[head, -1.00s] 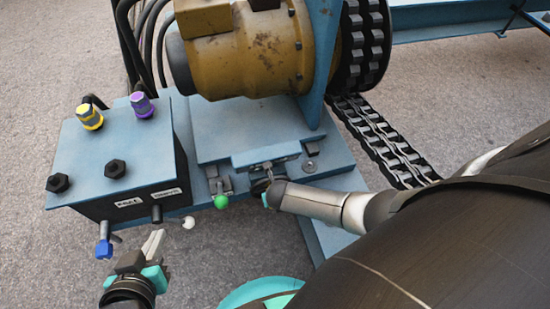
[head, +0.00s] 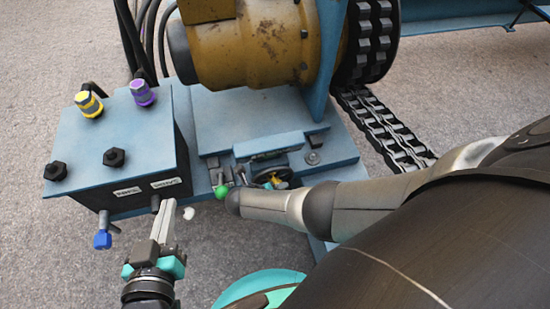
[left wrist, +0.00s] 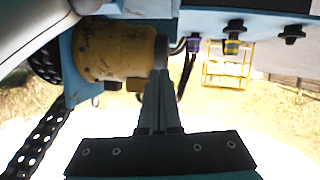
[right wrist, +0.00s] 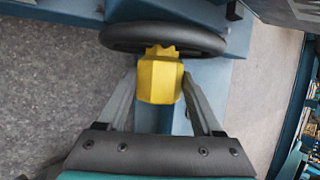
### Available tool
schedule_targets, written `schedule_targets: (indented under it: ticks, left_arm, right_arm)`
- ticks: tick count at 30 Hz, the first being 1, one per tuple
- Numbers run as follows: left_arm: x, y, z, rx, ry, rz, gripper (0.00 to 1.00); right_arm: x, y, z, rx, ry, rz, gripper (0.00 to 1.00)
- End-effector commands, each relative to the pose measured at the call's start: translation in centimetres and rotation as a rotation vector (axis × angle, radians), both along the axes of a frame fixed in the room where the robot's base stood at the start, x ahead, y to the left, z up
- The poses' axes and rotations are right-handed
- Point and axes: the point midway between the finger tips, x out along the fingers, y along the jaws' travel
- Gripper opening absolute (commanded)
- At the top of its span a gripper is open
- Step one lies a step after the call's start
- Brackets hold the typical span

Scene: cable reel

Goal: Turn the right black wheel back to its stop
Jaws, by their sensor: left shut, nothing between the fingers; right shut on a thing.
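A black handwheel (right wrist: 205,38) with a yellow hub (right wrist: 160,80) is in the right wrist view. My right gripper (right wrist: 160,92) has its fingers on either side of the yellow hub and is shut on it. In the head view the wheel (head: 270,173) shows only partly at the front of the blue base, near my right forearm. Two black knobs are on the blue box, a left one (head: 55,171) and a right one (head: 114,157). My left gripper (head: 168,204) is shut and empty, pointing up in front of the box; it also shows in the left wrist view (left wrist: 160,75).
A green ball-ended lever (head: 221,192) stands left of the wheel. A blue-tipped lever (head: 102,239) and a white knob (head: 188,213) are near my left gripper. Yellow (head: 89,104) and purple (head: 143,92) fittings top the box. A chain (head: 385,130) lies at right.

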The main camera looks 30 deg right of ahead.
Motion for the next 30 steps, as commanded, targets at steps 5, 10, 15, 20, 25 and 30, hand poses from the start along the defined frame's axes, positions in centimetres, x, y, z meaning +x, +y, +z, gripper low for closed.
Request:
schedule_targets:
  ticks: [5, 10, 15, 20, 25, 30]
  left_arm:
    - [-0.2, -0.7, 0.4, -0.047, -0.070, -0.001, 0.00]
    - [-0.4, -0.9, 0.7, -0.072, -0.109, 0.001, 0.00]
    - [-0.4, -1.0, 0.9, -0.082, -0.124, 0.002, 0.00]
    - [-0.4, -1.0, 0.9, -0.083, -0.126, 0.002, 0.00]
    - [-0.4, -1.0, 0.9, -0.083, -0.125, 0.002, 0.00]
    - [-0.4, -1.0, 0.9, -0.082, -0.125, 0.002, 0.00]
  right_arm:
    - [0.0, 0.1, -0.2, -0.041, 0.010, -0.001, 0.00]
    - [0.0, 0.0, -0.1, -0.062, 0.015, -0.002, 0.00]
    - [-0.1, 0.0, -0.1, -0.071, 0.018, -0.003, 0.00]
    - [-0.1, 0.0, -0.1, -0.072, 0.019, -0.003, 0.00]
    - [-0.1, 0.0, -0.1, -0.070, 0.018, -0.003, 0.00]
    - [-0.1, 0.0, -0.1, -0.071, 0.019, -0.003, 0.84]
